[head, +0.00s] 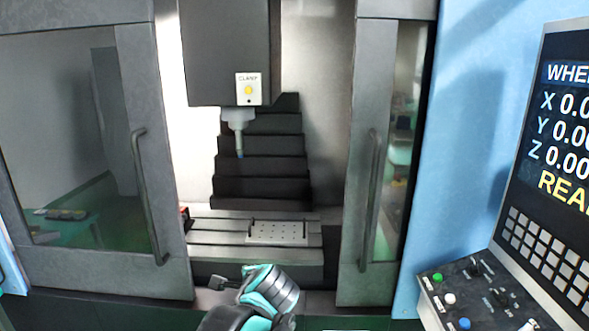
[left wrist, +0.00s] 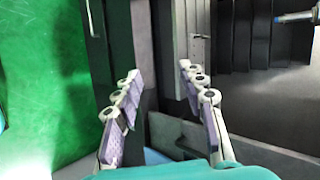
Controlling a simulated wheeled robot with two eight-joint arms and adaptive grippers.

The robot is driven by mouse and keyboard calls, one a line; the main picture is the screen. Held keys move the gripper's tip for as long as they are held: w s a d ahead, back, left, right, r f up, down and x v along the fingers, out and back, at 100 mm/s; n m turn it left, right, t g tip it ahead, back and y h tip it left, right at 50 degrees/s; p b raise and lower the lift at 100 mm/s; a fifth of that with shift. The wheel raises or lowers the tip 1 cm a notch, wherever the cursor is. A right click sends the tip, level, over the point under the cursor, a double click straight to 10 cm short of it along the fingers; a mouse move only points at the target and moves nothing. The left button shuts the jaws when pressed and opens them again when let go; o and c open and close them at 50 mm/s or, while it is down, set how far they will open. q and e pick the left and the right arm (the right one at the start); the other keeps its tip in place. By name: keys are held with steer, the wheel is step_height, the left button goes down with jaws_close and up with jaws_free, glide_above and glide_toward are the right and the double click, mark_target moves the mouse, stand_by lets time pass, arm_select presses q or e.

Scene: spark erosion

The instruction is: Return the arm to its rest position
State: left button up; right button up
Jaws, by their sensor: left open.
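My left arm shows at the bottom middle of the head view, teal and dark grey, in front of the machine's doorway. Its gripper (head: 222,284) is small there and points left, below the machine's worktable (head: 205,228). In the left wrist view my left gripper (left wrist: 156,74) is open, its two pale, purple-padded fingers apart with nothing between them. My right gripper is not in view.
The machine's two doors stand apart, with a left handle (head: 149,195) and a right handle (head: 375,195). Inside hangs a spindle head (head: 225,50) with an electrode holder (head: 238,125) above a perforated plate (head: 278,232). A control panel (head: 500,285) stands right.

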arm_select(q)
steer(key=s+a+f+n+g+h+b, duration=0.1)
steer(key=s+a+f+n+h+b, duration=0.1)
steer(key=s+f+n, duration=0.5)
steer(key=s+a+f+n+g+h+b, duration=0.1)
steer(key=s+a+f+n+b, duration=0.2)
steer(key=s+f, duration=1)
steer(key=s+a+n, duration=0.1)
steer(key=a+n, duration=0.1)
steer(key=n, duration=0.3)
steer(key=shift+s+f+h, duration=0.2)
steer(key=shift+f+h, duration=0.05)
steer(key=shift+h, duration=0.15)
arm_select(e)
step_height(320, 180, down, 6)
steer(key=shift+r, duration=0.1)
arm_select(q)
steer(key=shift+c, duration=0.4)
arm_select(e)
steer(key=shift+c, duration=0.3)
arm_select(q)
steer(key=shift+c, duration=0.5)
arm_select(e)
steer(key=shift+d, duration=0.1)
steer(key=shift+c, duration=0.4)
arm_select(q)
steer(key=shift+d, duration=0.1)
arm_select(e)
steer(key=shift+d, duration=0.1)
